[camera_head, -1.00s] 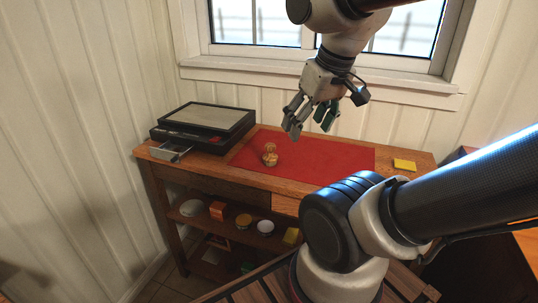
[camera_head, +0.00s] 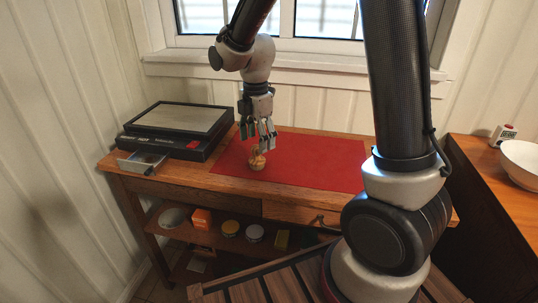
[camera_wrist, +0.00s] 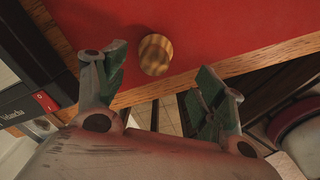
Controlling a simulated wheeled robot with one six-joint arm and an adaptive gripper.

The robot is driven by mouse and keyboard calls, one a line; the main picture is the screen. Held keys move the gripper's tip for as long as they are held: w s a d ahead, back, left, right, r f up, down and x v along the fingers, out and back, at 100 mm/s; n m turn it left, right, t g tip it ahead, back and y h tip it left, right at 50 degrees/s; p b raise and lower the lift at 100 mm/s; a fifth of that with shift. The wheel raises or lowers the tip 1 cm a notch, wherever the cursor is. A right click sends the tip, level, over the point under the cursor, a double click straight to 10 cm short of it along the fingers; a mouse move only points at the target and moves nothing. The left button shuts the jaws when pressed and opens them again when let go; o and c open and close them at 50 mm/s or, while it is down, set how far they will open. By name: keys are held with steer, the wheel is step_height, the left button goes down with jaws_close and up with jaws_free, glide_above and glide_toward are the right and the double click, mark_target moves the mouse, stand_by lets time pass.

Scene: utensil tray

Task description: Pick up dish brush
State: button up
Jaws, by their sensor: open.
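The dish brush (camera_head: 257,161) is a small wooden piece with a rounded top, standing on the red mat (camera_head: 315,168) near its front left part. In the wrist view the brush (camera_wrist: 155,54) shows from above as a round striped wooden knob, between and slightly beyond the fingers. My gripper (camera_head: 258,138) is above the brush, pointing down, with its fingers spread. In the wrist view my gripper (camera_wrist: 161,68) has nothing between its green-padded fingers. In the head view the fingers partly overlap the brush's top, and I cannot tell the exact gap.
A black machine with a flat grey top (camera_head: 180,121) and a metal tray (camera_head: 143,161) stands left on the wooden table (camera_head: 235,192). The shelf below holds an orange box (camera_head: 201,219) and tins. A white bowl (camera_head: 522,160) sits on the right counter. The mat's right side is clear.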

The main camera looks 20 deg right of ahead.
mark_target(256, 158)
steer(key=f, duration=0.8)
steer(key=shift+w+a, duration=0.15)
steer(key=shift+w, duration=0.25)
steer(key=c, duration=1.2)
steer(key=shift+r, duration=0.1)
step_height(256, 158, up, 10)
steer(key=o, duration=0.6)
steer(key=c, duration=0.4)
